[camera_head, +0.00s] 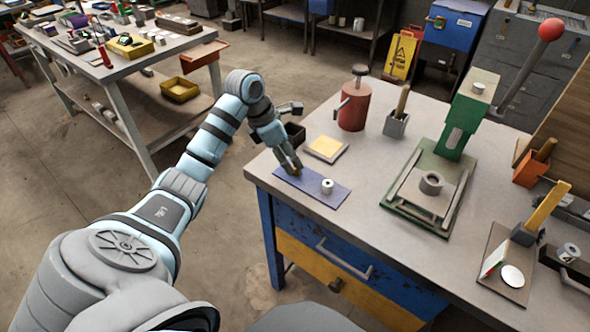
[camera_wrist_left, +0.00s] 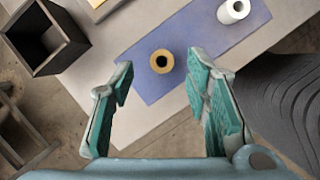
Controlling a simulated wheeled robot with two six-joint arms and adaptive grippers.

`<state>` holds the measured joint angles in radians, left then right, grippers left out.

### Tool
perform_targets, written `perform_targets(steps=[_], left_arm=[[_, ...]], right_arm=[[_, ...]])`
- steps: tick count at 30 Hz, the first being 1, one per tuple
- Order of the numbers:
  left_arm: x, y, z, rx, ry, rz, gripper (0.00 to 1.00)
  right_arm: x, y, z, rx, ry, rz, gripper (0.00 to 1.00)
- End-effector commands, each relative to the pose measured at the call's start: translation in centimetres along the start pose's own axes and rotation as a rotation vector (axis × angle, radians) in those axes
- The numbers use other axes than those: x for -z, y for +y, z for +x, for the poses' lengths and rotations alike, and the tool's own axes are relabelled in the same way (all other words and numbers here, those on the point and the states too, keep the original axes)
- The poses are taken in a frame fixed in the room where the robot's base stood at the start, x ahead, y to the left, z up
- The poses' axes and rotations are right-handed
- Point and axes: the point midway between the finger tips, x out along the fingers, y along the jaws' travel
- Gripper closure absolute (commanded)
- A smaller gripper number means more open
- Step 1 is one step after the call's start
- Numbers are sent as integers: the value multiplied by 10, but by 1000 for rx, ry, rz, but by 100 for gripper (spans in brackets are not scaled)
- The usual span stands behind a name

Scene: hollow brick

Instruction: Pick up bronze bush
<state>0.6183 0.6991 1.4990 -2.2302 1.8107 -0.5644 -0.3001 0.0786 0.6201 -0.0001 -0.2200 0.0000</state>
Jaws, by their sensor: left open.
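The bronze bush (camera_wrist_left: 162,70) is a short ring with a dark hole, standing on the blue mat (camera_wrist_left: 200,40) in the left wrist view. In the head view my gripper mostly hides it. My left gripper (camera_wrist_left: 163,108) is open and empty, with its green-lined fingers apart and the bush beyond the tips, between their lines. In the head view my left gripper (camera_head: 292,168) hovers low over the left part of the mat (camera_head: 331,201). My right gripper is not in view.
A pale metal bush (camera_head: 327,187) stands on the mat, right of my gripper. Nearby are a dark open box (camera_head: 294,135), a tray with a yellow pad (camera_head: 326,149) and a red can (camera_head: 353,106). A green press (camera_head: 432,185) stands farther right.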

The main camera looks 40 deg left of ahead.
Motion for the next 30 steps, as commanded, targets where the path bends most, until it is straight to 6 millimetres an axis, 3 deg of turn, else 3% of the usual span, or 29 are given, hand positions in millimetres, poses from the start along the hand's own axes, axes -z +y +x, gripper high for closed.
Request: perform_targets(steps=[4,11,19,30], left_arm=[[0,-2,27,3,-1,-1,57],[0,-1,30,0,-1,0,57],[0,-1,30,1,-1,0,100],[-3,-1,24,0,-2,1,100]], right_arm=[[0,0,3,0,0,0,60],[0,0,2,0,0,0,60],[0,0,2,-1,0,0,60],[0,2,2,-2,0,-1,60]])
